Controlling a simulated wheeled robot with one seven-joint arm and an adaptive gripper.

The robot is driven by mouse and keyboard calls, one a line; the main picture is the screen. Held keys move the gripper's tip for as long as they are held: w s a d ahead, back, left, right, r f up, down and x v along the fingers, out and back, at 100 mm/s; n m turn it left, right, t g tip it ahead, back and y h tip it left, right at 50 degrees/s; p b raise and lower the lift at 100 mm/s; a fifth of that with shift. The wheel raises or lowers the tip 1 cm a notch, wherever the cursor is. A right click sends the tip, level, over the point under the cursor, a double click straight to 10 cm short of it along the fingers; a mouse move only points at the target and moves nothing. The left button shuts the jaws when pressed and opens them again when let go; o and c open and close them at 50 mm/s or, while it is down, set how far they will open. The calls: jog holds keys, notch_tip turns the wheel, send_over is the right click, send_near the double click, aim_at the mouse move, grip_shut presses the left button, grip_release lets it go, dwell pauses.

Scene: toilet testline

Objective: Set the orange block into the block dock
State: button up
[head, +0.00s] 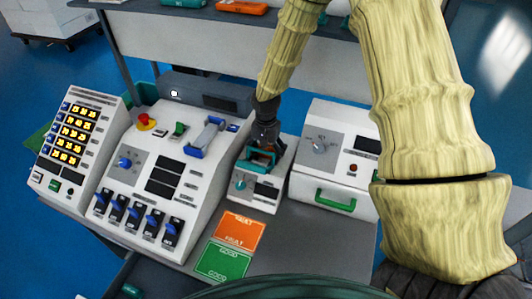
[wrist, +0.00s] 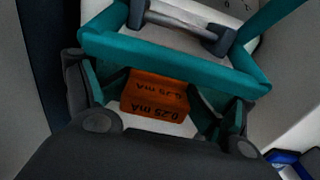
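The orange block (wrist: 155,94), marked "0.25 mA", lies inside a teal frame on a small white-and-grey device, which I take to be the block dock. The teal frame (wrist: 180,52) surrounds the block's far side and flanks in the wrist view; how deep the block sits is unclear. In the head view the dock's teal frame (head: 258,158) is on top of the device, and the block is hidden. My gripper (head: 265,133) is directly above the frame. In the wrist view my gripper (wrist: 158,100) appears open, its dark fingers on either side of the block.
A panel with switches and a red button (head: 165,175) stands left of the dock. A white box with a green handle (head: 335,199) stands close on the right. An orange "FAULT" card (head: 240,230) and green "GOOD" card (head: 222,261) lie in front.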

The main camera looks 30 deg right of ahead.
jog(key=shift+w+r+p, duration=0.1)
jog(key=shift+r+p, duration=0.3)
jog(key=shift+r, duration=0.3)
notch_tip(320, 180, up, 12)
jog(key=b, duration=0.4)
